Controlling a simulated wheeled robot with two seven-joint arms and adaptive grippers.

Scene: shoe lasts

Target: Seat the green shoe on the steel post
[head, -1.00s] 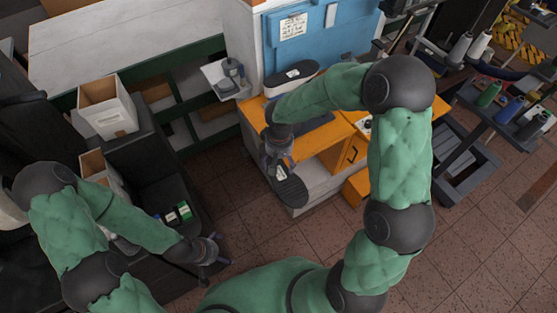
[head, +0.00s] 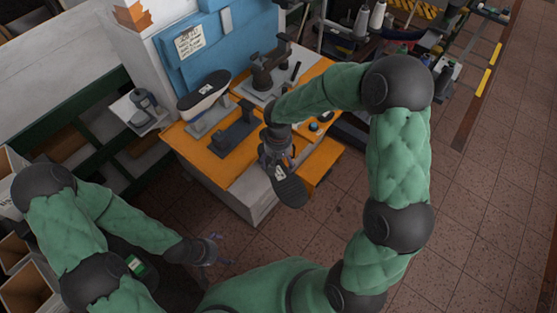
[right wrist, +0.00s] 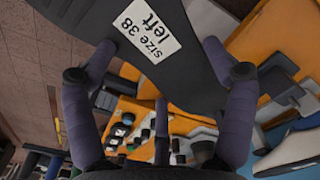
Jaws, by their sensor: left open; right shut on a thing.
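My right gripper (head: 282,160) is shut on a shoe (head: 289,190) in front of the orange bench. In the head view its dark sole shows and no green is visible. In the right wrist view the fingers (right wrist: 165,78) lie on both sides of the dark sole (right wrist: 180,75), which bears a white label reading "size 38 left". A dark grey post-like fixture (head: 263,78) stands on a pale base on the bench; I cannot tell whether it is the steel post. My left gripper (head: 222,250) is open and empty, low at the left over the floor.
The orange bench (head: 198,158) has a blue back panel (head: 218,50). A white-and-dark shoe (head: 203,92) sits on a stand there, beside a dark fixture (head: 235,135). A small shelf (head: 141,112) is at the left. Tiled floor is open at the right.

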